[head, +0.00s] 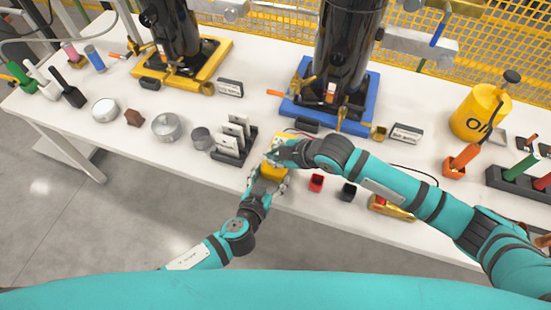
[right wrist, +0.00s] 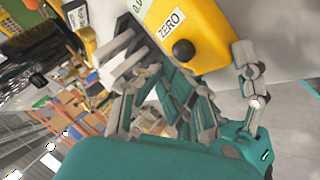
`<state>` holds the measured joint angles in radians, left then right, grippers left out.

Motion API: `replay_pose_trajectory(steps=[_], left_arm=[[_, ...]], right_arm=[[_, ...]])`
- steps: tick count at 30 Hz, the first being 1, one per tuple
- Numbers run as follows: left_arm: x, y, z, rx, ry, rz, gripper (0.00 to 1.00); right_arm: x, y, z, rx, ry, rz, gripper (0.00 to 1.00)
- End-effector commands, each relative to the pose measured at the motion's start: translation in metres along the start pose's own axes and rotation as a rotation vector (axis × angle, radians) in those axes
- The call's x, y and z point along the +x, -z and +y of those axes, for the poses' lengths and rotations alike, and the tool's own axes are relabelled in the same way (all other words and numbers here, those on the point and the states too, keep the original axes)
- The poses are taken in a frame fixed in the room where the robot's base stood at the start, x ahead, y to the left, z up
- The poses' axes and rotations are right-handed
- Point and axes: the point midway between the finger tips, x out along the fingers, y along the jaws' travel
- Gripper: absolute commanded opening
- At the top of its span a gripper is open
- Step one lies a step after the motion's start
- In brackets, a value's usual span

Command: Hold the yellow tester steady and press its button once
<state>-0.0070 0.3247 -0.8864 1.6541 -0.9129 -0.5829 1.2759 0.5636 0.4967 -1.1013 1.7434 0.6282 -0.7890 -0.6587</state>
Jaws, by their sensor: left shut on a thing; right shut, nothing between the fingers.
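The yellow tester (head: 271,172) is at the front edge of the white table, partly hidden by my grippers. In the right wrist view the tester (right wrist: 208,36) shows a ZERO label and a round black button (right wrist: 183,51). Part of a display with digits shows beside the label. My left gripper (head: 268,182) is shut on the tester from below in the head view. My right gripper (head: 274,158) is shut and empty, close over the tester. In the right wrist view its fingers (right wrist: 178,88) are near the button; I cannot tell whether they touch it.
A black rack with grey plates (head: 233,140) stands just left of the grippers. A red cup (head: 316,183) and a black cup (head: 347,191) are to the right. Two black compressors stand behind, on a yellow base (head: 207,85) and a blue base (head: 352,124).

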Motion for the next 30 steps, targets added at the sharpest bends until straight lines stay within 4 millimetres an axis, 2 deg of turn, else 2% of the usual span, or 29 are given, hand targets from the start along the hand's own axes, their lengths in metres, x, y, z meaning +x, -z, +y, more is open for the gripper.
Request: replay_pose_trajectory(steps=[11,24,30], left_arm=[[0.0,0.0,0.0,0.0,0.0,0.0,0.21],[0.0,0.0,0.0,0.0,0.0,0.0,0.21],[0.0,0.0,0.0,0.0,0.0,0.0,0.21]], right_arm=[[-0.003,0.003,0.002,0.0,-0.001,0.002,0.0],[-0.031,0.024,0.023,-0.001,-0.003,0.003,0.0],[-0.037,0.027,0.027,-0.001,-0.001,0.002,0.0]])
